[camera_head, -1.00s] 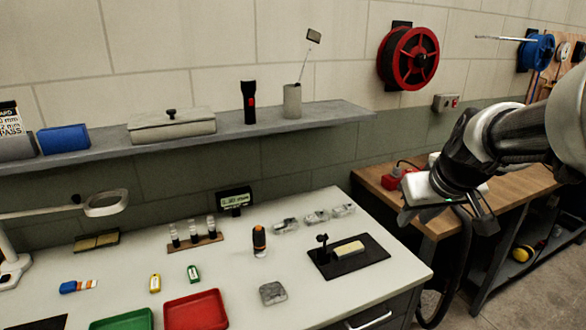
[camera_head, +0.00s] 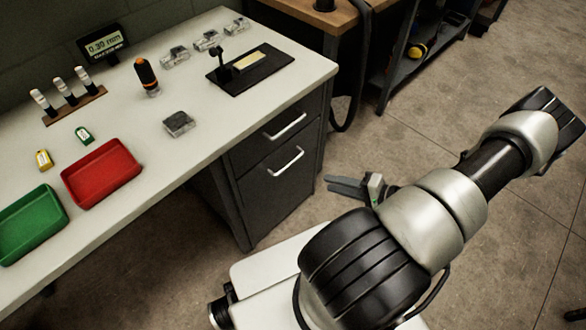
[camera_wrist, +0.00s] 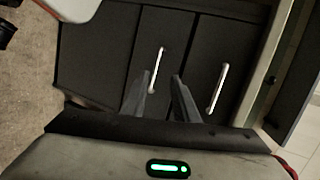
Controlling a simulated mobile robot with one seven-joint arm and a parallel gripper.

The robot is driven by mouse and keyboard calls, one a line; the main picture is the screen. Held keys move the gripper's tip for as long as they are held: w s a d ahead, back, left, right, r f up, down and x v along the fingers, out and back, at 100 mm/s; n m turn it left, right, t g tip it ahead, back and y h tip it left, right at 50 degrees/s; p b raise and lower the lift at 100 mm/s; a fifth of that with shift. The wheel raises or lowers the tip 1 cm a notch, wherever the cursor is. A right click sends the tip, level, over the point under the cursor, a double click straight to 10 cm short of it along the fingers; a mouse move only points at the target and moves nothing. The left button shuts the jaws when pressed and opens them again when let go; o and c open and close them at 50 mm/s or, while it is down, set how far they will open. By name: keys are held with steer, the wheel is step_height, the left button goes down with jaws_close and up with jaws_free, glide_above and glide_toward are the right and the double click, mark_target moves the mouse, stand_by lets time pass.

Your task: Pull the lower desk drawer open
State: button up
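The desk's lower drawer (camera_head: 262,190) is dark grey and closed flush, with a pale bar handle (camera_head: 286,162). In the wrist view the scene is turned sideways, and the lower drawer's handle (camera_wrist: 157,70) is the left one of two. My gripper (camera_head: 328,186) is in front of the desk at the right, apart from the drawer front and its handle. In the wrist view my gripper (camera_wrist: 161,78) points at the drawer fronts. Its fingers are apart with nothing held, and the lower handle shows beyond the gap, nearer the left finger.
The upper drawer (camera_head: 252,142), also closed, has its own handle (camera_head: 285,127), seen on the right in the wrist view (camera_wrist: 217,88). The white desktop (camera_head: 215,135) carries a red tray (camera_head: 101,173), a green tray (camera_head: 32,224) and small parts.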

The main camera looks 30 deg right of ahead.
steer(key=w+a+f+m+t+h+b, duration=0.1)
steer(key=w+a+f+b, duration=0.1)
steer(key=w, duration=0.6)
steer(key=w+a+f+m+t+h+b, duration=0.1)
steer(key=w+a+f+m+t+b, duration=0.1)
steer(key=w+f, duration=0.3)
steer(key=x, duration=0.3)
steer(key=shift+w+a, duration=0.25)
steer(key=shift+w, duration=0.05)
steer(key=shift+c, duration=0.3)
jaws_close()
